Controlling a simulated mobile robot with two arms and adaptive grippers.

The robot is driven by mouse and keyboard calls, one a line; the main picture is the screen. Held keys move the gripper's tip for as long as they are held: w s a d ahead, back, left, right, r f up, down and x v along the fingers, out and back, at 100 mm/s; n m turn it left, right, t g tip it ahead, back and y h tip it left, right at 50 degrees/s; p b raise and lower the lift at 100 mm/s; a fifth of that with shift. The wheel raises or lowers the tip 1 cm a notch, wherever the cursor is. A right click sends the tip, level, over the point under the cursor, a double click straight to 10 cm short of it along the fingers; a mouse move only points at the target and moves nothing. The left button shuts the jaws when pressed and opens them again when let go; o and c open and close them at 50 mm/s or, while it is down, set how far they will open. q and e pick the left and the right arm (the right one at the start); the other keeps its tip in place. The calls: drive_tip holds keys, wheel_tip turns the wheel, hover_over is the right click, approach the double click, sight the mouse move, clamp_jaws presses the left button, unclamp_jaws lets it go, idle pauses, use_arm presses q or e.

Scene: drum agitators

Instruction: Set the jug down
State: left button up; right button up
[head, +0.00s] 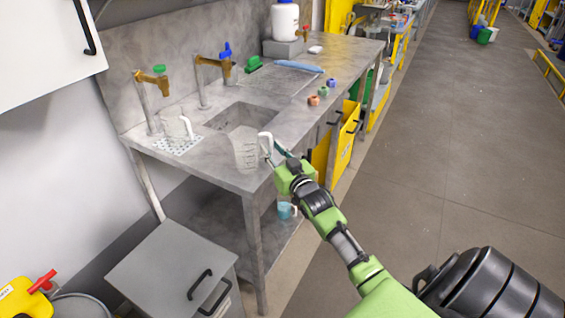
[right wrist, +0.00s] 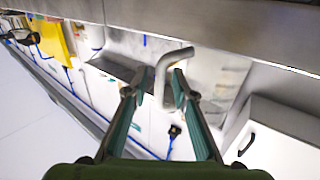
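A clear jug (head: 246,153) with a white handle (head: 266,142) is at the front corner of the grey bench top (head: 215,165), upright, and appears to stand on it. My right gripper (head: 274,153) is at the handle, on the jug's right side. In the right wrist view the handle (right wrist: 163,72) lies between the fingertips of my right gripper (right wrist: 155,88). The fingers are apart, with the right one close to or touching the handle and a gap at the left one. My left gripper is not in view.
A sink (head: 240,117) is behind the jug. Another clear jug with a white handle (head: 187,127) is by a perforated plate (head: 178,145). Taps, small coloured items (head: 314,100) and a white container (head: 285,20) are farther back. A blue mug (head: 285,210) is below the bench top.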

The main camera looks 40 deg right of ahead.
drive_tip(key=v, duration=1)
drive_tip(key=shift+s+b, duration=0.25)
drive_tip(key=shift+b, duration=0.2)
drive_tip(key=shift+f, duration=0.1)
